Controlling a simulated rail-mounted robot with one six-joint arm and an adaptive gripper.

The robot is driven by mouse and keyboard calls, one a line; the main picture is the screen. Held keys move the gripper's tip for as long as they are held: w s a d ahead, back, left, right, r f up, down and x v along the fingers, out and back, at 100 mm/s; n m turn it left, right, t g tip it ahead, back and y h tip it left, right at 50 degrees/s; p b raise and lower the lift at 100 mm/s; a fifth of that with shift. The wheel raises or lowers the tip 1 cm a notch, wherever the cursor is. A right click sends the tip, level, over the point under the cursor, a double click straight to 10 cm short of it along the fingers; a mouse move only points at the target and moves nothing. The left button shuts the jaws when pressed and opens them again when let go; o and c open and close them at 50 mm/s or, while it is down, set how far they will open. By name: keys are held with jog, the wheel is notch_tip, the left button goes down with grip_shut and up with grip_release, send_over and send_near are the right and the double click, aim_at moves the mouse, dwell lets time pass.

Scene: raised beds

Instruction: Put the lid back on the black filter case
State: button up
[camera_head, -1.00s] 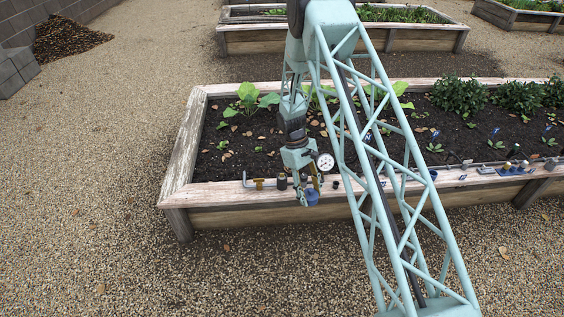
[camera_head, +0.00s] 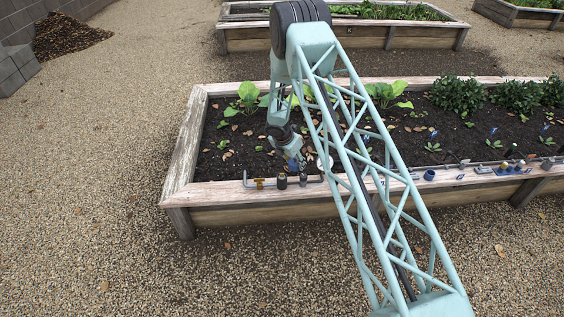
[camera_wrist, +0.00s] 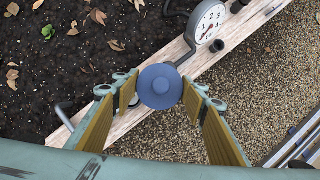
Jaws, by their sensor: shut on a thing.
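My gripper (camera_head: 290,160) is shut on a blue round lid (camera_wrist: 160,87), which has a small raised knob in its middle in the wrist view. The fingers hold it from two sides, above the bed's front rim or the soil just behind it. Two dark upright cylinders stand on the rim in the head view: a left one (camera_head: 282,181) and a right one (camera_head: 303,179). I cannot tell which is the black filter case. The lid looks apart from both. In the wrist view, the lid and fingers hide much of the rim below.
A dial gauge (camera_wrist: 208,20) on a dark pipe stands close to the lid. A short black tube (camera_wrist: 217,47) is beside it. A grey hooked rod with a brass fitting (camera_head: 260,183) lies left of the cylinders. A blue cup (camera_head: 430,175) stands farther right on the rim (camera_head: 215,194).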

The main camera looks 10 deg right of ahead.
aim_at(282, 174)
jog(key=a+n, duration=0.1)
jog(key=w+a+n+y, duration=0.1)
jog(key=w+a+n+t, duration=0.1)
jog(key=n, duration=0.1)
jog(key=shift+f, duration=0.35)
jog(key=shift+w+a+f+n+t+y+p, duration=0.15)
jog(key=shift+w+a+f+n+y+p, duration=0.25)
jog(key=shift+a+n, duration=0.45)
jog(key=shift+w+a+f+n+t+y+p, duration=0.15)
jog(key=shift+a+n+y, duration=0.35)
jog(key=shift+n, duration=0.65)
jog(key=shift+s+a, duration=0.1)
jog(key=shift+f, duration=0.2)
jog(key=shift+f+b, duration=2.3)
jog(key=shift+f, duration=0.6)
jog(key=shift+f+b, duration=0.1)
jog(key=shift+b, duration=0.3)
jog(key=shift+b, duration=0.65)
jog(key=shift+f+b, duration=0.15)
jog(key=shift+b, duration=0.3)
dwell(0.5)
